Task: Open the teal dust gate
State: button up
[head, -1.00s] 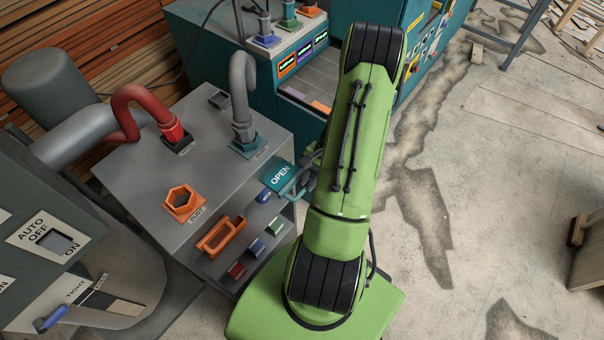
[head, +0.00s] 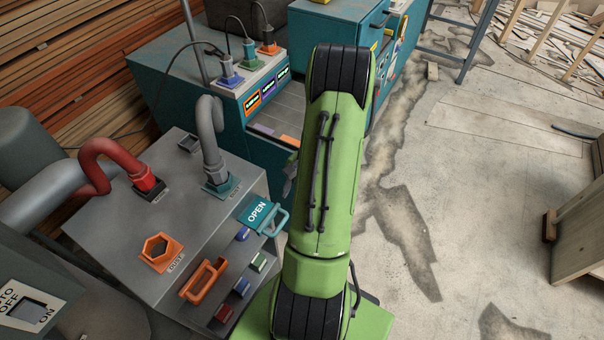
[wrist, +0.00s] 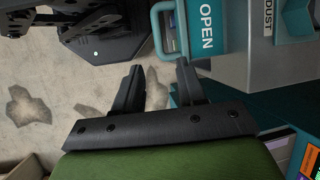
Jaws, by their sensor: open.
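The teal dust gate (head: 257,212) sticks out of the grey cabinet's side with its white OPEN label showing. Its teal loop handle (head: 279,221) is at the outer end. In the wrist view the gate (wrist: 206,28) and its handle (wrist: 158,32) are at the top, beyond the fingertips. My gripper (wrist: 158,66) is open and empty, with a visible gap between it and the handle. In the head view my green arm hides most of the gripper.
The grey cabinet (head: 200,225) carries a grey hose (head: 209,130), a red hose (head: 97,160) and an orange hex port (head: 160,252). Orange, blue, red and green gate handles line its edge. A teal bench (head: 185,92) stands behind.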

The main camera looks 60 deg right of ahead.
jog(key=p+v, duration=0.1)
jog(key=v, duration=0.6)
jog(key=shift+d+r, duration=0.2)
jog(key=shift+r, duration=0.15)
jog(key=w+a+r+n+h, duration=0.2)
jog(key=w+a+r+n, duration=0.15)
jog(key=a+r, duration=0.4)
jog(key=w+a+r+n+h, duration=0.25)
jog(key=a+r+n, duration=0.25)
jog(key=a+r, duration=0.3)
jog(key=s+a+r+n+t, duration=0.2)
jog(key=s+a+n, duration=0.2)
jog(key=a, duration=0.2)
jog(key=s+a+r+n+t, duration=0.1)
jog(key=s+a+r+n, duration=0.1)
jog(key=s+a+n, duration=0.2)
jog(key=a, duration=0.3)
jog(key=shift+t, duration=0.4)
